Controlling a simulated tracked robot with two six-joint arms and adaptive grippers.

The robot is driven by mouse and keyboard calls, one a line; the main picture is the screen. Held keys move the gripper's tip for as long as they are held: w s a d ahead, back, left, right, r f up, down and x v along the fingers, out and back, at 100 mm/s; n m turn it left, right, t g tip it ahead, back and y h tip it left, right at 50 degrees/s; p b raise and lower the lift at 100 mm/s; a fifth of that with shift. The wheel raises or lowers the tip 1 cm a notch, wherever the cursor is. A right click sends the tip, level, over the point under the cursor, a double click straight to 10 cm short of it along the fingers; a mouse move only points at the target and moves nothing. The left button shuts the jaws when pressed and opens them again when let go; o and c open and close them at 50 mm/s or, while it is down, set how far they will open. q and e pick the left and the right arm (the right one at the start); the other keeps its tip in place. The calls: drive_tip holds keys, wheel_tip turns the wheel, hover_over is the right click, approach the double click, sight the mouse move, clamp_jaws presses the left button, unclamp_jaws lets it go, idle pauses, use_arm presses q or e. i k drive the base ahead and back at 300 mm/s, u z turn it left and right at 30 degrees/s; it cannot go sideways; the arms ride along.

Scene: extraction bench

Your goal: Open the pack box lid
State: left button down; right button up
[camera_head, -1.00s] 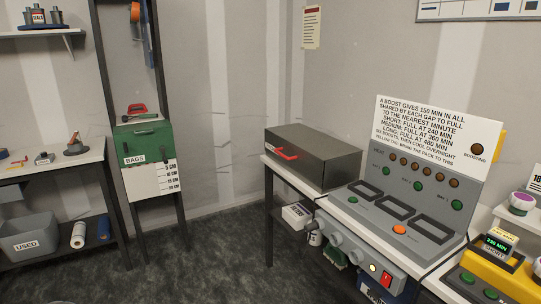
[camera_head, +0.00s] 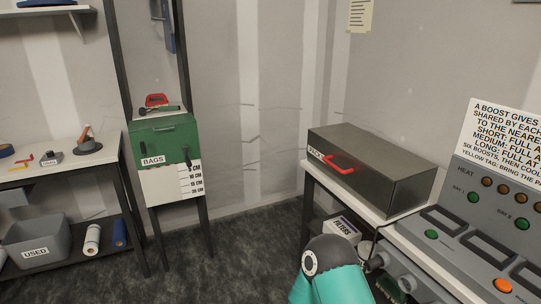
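The pack box (camera_head: 395,187) is a dark grey metal box on the white bench top, right of centre in the head view. Its lid (camera_head: 372,152) is shut flat on top. A red handle (camera_head: 344,165) sits at its front left edge, beside a white label that is partly covered. A teal arm link of mine rises from the bottom edge, below the box and apart from it. Neither gripper is in view.
A charging panel (camera_head: 499,216) with bays and buttons stands right of the box. A green bags box (camera_head: 166,140) hangs on a rack at left. A filters carton (camera_head: 342,229) sits under the bench. A grey used bin (camera_head: 37,241) stands at far left. Floor between is clear.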

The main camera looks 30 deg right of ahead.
sight(370, 165)
drive_tip(key=z, duration=0.15)
drive_tip(key=i, duration=1.35)
drive_tip(key=z, duration=0.75)
drive_tip(key=k, duration=0.85)
drive_tip(key=z, duration=0.15)
drive_tip(key=i, duration=0.9)
drive_tip(key=u, duration=0.05)
